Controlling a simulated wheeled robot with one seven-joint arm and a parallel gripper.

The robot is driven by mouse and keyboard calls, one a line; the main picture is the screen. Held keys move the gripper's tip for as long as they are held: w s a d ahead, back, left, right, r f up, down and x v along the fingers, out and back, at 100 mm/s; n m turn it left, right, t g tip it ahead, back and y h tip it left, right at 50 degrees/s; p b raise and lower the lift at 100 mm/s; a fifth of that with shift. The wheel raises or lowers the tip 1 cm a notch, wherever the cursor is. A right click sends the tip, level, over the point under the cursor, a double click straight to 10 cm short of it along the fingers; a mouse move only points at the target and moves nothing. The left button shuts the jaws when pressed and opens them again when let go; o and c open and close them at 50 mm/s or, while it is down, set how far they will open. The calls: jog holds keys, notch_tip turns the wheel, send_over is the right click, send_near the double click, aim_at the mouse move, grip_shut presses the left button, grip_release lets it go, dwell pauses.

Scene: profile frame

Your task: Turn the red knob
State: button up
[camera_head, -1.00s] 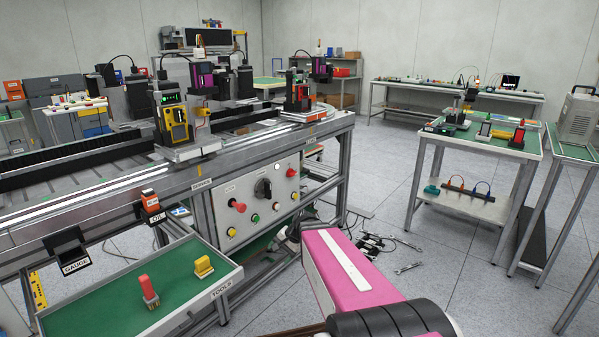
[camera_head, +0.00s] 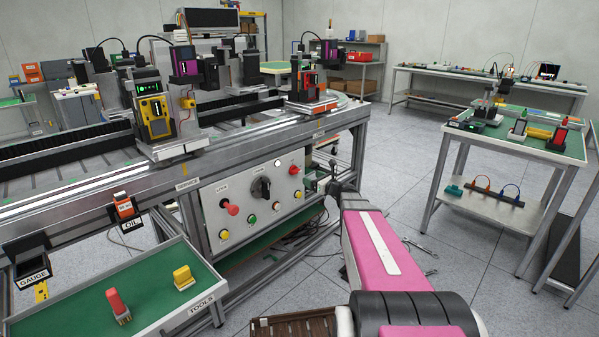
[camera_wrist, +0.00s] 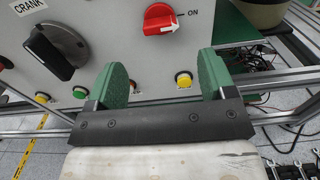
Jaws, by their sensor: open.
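The red knob (camera_wrist: 160,18) sits on the grey control panel (camera_wrist: 110,20) at the top of the wrist view, beside the word ON. A white arrow on it points right, toward ON. In the head view the red knob (camera_head: 293,169) is small, at the panel's upper right. My gripper (camera_wrist: 163,72) is open and empty, its two green pads apart. In the wrist view the knob lies above and between the pads, not held. In the head view my gripper's end is at the panel's right edge, and its fingers are hard to make out.
The black crank (camera_wrist: 58,50) is left of the knob. A yellow button (camera_wrist: 183,79) shows between the pads, and a green button (camera_wrist: 79,92) lies left of them. A red-handled lever (camera_head: 230,208) is on the panel's left. Loose tools (camera_head: 420,248) lie on the floor.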

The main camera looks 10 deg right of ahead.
aim_at(298, 171)
jog(key=x, duration=0.9)
jog(key=shift+w+a, duration=0.25)
jog(key=shift+c, duration=0.3)
jog(key=c, duration=0.9)
